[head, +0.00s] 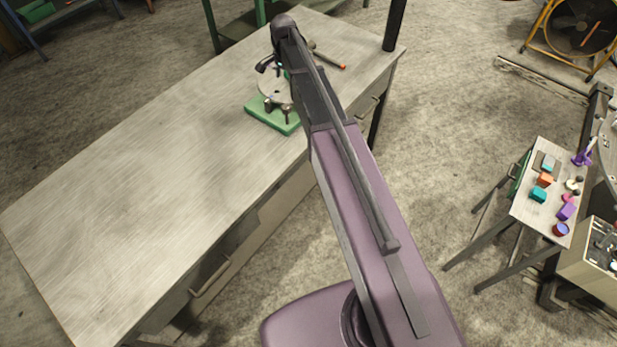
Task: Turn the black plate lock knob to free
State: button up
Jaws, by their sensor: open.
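A round grey plate (272,88) sits on a green base (262,113) near the far right end of the workbench. Small dark upright parts (268,105) stand at the plate's near edge. I cannot tell which of them is the black plate lock knob, or whether it is turned. My arm reaches up across the picture and covers the right side of the plate. My gripper (270,66) shows only in part, dark and small, over the far side of the plate. It is open and I see nothing held in it. Its fingertips are not clear.
The long grey workbench (130,190) is bare on its left and near side. A tool with an orange tip (330,58) lies behind the plate. A dark post (394,25) stands at the bench's far right corner. A small table (545,205) with coloured objects stands at right.

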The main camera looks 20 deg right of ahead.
jog(key=s+f+n+b, duration=0.4)
jog(key=s+f+b, duration=0.1)
jog(key=s, duration=0.4)
jog(key=s+f+n+b, duration=0.4)
jog(key=s+f+b, duration=0.2)
jog(key=s, duration=0.4)
jog(key=s+f+n+b, duration=0.4)
jog(key=s+f+b, duration=0.1)
jog(key=s, duration=0.5)
jog(key=shift+s+a+f, duration=0.25)
jog(key=shift+a+f, duration=0.05)
jog(key=shift+f, duration=0.15)
